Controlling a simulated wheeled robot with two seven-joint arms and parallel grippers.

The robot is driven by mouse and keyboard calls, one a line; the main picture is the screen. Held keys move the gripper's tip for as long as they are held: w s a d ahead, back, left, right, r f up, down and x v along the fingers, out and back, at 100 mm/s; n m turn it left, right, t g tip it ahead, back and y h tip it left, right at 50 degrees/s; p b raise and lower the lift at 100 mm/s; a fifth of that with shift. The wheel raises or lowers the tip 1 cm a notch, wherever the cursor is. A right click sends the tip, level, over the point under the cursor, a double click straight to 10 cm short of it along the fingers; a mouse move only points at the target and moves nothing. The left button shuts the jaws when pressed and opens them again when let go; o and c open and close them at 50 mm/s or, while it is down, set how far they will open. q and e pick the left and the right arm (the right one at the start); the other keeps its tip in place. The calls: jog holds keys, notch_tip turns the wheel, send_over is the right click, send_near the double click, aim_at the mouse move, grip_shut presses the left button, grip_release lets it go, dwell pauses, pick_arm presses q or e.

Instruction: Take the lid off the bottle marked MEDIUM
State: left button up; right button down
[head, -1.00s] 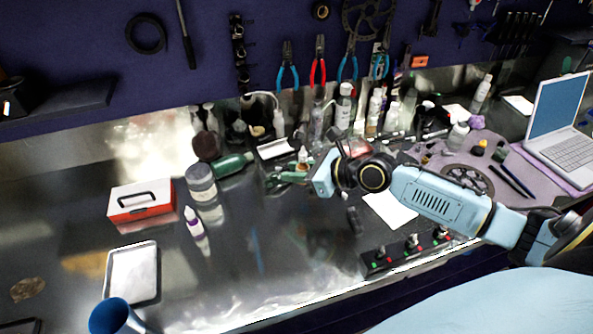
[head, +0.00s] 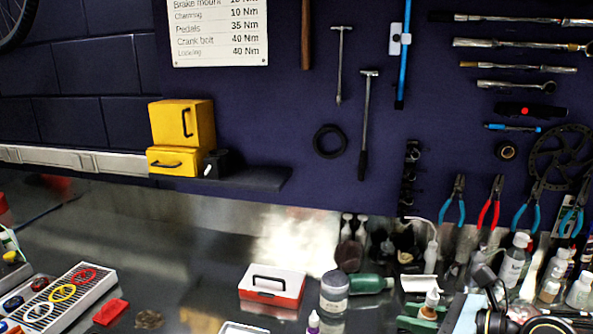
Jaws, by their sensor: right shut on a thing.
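No label reading MEDIUM can be read, so I cannot tell which bottle it is. Candidates include a small white bottle with an orange-brown band (head: 430,304), a white-capped clear bottle (head: 513,262), a green bottle lying on its side (head: 368,284) and a small purple-tipped bottle (head: 313,322), cut by the bottom edge. My right gripper (head: 440,318) is at the lower right, beside the orange-banded bottle. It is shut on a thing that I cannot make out. Its arm is cut off by the frame's bottom edge. My left gripper is out of view.
A red and white box (head: 272,290) stands beside a grey lidded jar (head: 334,291). More bottles (head: 580,290) crowd the right. A yellow cabinet (head: 183,122) sits on the wall shelf. Bare bench (head: 130,235) lies at left centre.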

jog(key=shift+s+a+f+n+g+y+b, duration=0.15)
jog(key=shift+s+n+g+b, duration=0.1)
jog(key=shift+s, duration=0.35)
jog(key=shift+s+a+r+n+g+y+b, duration=0.1)
jog(key=shift+s+n+g+b, duration=0.1)
jog(key=shift+s, duration=0.35)
jog(key=shift+s+a+f+n+g+y+b, duration=0.15)
jog(key=shift+s+n+b, duration=0.1)
jog(key=shift+s, duration=0.35)
jog(key=shift+a, duration=0.1)
